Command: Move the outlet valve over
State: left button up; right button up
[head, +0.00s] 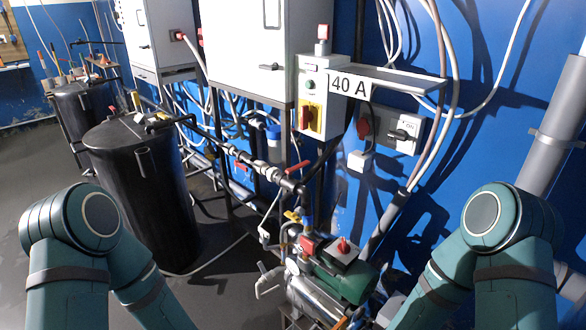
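Several valve handles show on the pipework, and I cannot tell which one is the outlet valve. A red lever (298,167) sits on the grey pipe right of the middle. Another red handle (242,165) is farther left along the pipes. A yellow handle (292,215) is lower, above the green pump (345,278). Both my arms are bent in the lower corners of the head view, and neither gripper shows. Both arms are apart from the valve handles.
Two black tanks (135,195) (80,105) stand at the left. A control box (322,95) with a red-yellow switch and a "40 A" sign (350,86) hangs above the pump. Cables and hoses run along the blue wall. The dark floor at left is clear.

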aim_at(291, 170)
jog(key=i+j, duration=0.25)
jog(key=j, duration=0.15)
jog(key=i+j, duration=0.25)
jog(key=j, duration=0.2)
jog(key=i+j, duration=0.25)
jog(key=j, duration=0.15)
jog(key=i+j, duration=0.2)
jog(key=j, duration=0.2)
jog(key=i+j, duration=0.25)
jog(key=j, duration=0.15)
jog(key=i+j, duration=0.25)
jog(key=j, duration=0.2)
jog(key=i+j, duration=0.25)
jog(key=j, duration=0.15)
jog(key=j+z, duration=0.1)
jog(key=z, duration=0.3)
jog(key=i+j+z, duration=0.1)
jog(key=z, duration=0.3)
jog(key=j+z, duration=0.2)
jog(key=z, duration=0.15)
